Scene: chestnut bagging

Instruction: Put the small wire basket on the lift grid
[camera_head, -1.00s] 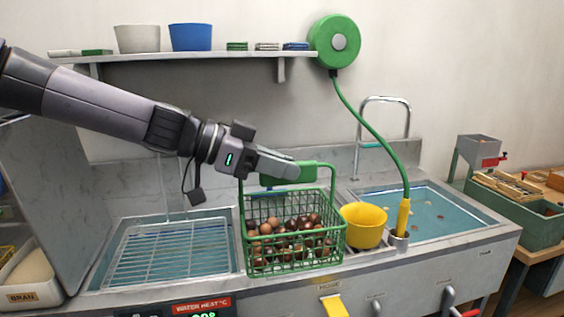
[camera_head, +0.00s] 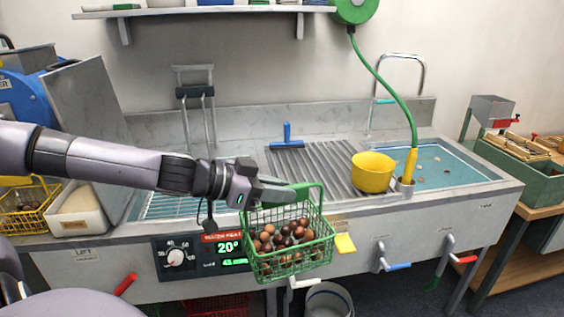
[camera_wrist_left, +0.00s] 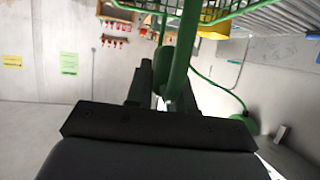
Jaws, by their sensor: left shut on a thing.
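The small green wire basket (camera_head: 290,254), full of brown chestnuts, hangs roughly upright by its handle in front of the sink's front edge. My left gripper (camera_head: 286,195) is shut on the handle's green grip. In the left wrist view the fingers (camera_wrist_left: 160,82) close around the green handle (camera_wrist_left: 183,50), and a part of the basket (camera_wrist_left: 215,10) shows at the top. The lift grid (camera_head: 170,206) is a wire rack in the left basin, left of the basket and partly hidden by my left arm. My right gripper is not in view.
A ribbed drainboard (camera_head: 325,170) with a blue squeegee (camera_head: 287,141) lies behind the basket. A yellow bowl (camera_head: 372,173) and green hose (camera_head: 395,95) stand right of it. A bran bin (camera_head: 80,220) and yellow basket (camera_head: 22,222) are at left. A metal bucket (camera_head: 330,302) is below.

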